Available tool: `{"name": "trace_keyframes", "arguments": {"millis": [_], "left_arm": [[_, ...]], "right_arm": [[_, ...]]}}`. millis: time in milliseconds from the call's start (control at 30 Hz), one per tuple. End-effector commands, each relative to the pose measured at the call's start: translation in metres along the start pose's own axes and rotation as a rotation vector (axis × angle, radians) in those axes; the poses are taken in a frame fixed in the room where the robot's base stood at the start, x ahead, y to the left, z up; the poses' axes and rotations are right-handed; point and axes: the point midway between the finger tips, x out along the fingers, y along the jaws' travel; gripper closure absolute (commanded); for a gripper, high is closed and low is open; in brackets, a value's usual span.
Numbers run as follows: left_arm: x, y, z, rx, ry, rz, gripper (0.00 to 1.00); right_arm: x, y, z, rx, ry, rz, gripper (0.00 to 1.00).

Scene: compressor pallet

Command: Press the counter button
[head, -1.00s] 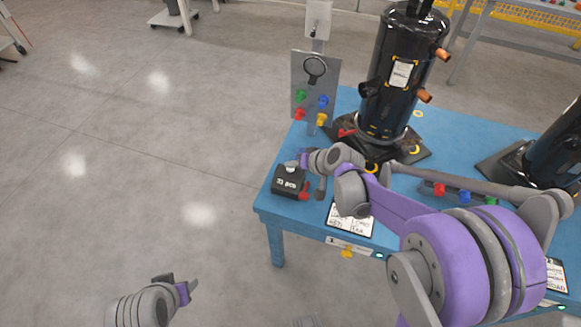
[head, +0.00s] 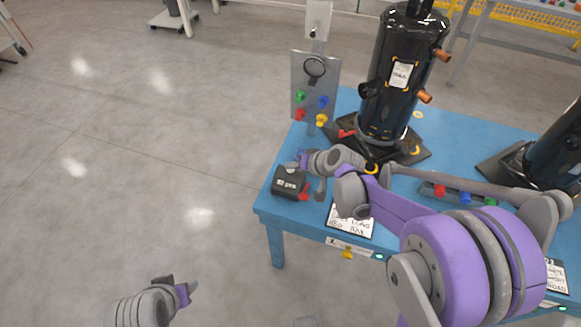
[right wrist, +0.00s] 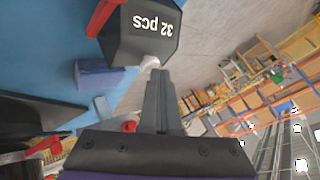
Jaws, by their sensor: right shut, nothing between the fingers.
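The counter (head: 289,183) is a small black box with a red part on its side, standing at the left corner of the blue table. Its face reads "32 pcs" in the right wrist view (right wrist: 150,30). A small pale button (right wrist: 149,62) shows at its edge. My right gripper (head: 303,160) is over the top of the counter, its fingers shut and empty. Its fingertips (right wrist: 158,76) are right at the button; I cannot tell whether they touch it. My left gripper (head: 180,285) hangs over the floor, away from the table; its jaw opening is unclear.
A black compressor (head: 397,75) stands on the blue table (head: 460,140) behind my right arm, with a second one (head: 560,150) at the right. A grey panel (head: 315,85) with coloured knobs rises behind the counter. A label card (head: 350,219) lies at the front edge.

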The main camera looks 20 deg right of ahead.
Motion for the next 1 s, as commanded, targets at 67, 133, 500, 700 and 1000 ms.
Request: {"name": "trace_keyframes", "arguments": {"millis": [67, 133, 500, 700, 1000], "left_arm": [[-0.004, 0.0, -0.003, 0.0, 0.002, 0.0, 0.5], [-0.007, 0.0, -0.004, 0.0, 0.003, 0.0, 0.5], [-0.01, 0.0, -0.006, 0.0, 0.004, 0.0, 0.5], [-0.014, 0.0, -0.009, 0.0, 0.005, 0.0, 0.5], [-0.034, 0.0, -0.022, 0.0, 0.013, 0.0, 0.5]], "right_arm": [[-0.004, -0.003, -0.003, 0.0, 0.0, 0.0, 1.0], [-0.008, -0.005, -0.006, 0.0, 0.0, 0.0, 1.0], [-0.011, -0.008, -0.008, 0.0, 0.0, 0.0, 1.0], [-0.015, -0.011, -0.011, 0.0, 0.0, 0.0, 1.0], [-0.036, -0.026, -0.027, 0.0, 0.001, 0.0, 1.0]]}}
